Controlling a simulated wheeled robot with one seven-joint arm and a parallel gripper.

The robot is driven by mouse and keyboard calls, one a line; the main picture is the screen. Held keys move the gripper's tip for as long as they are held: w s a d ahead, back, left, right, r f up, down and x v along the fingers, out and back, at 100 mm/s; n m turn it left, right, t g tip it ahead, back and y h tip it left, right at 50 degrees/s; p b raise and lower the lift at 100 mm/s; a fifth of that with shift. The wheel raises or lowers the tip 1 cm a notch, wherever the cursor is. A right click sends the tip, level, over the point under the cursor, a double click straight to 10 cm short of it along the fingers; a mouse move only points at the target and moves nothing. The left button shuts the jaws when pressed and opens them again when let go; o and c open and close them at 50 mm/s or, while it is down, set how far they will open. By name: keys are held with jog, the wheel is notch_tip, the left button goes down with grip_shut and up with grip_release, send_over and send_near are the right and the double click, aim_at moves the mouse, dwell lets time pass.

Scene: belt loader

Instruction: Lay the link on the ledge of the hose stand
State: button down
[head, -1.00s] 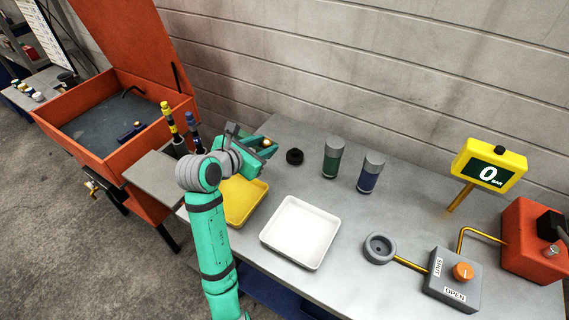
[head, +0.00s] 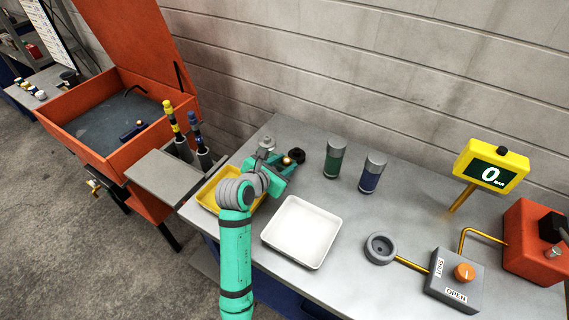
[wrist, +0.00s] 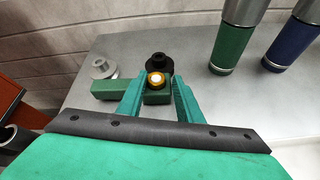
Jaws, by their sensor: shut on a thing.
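The hose stand (head: 203,160), with one yellow-topped and one blue-topped hose end in dark holders, stands to the left. Its flat grey ledge (head: 165,181) is bare, in front of the holders.
A yellow tray (head: 207,198), a white tray (head: 270,238), a green cylinder (head: 335,160) and a blue cylinder (head: 371,176) stand on the bench. An open orange bin (head: 65,158) is at the far left.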

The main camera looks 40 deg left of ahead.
jog(key=c, duration=1.2)
grip_release()
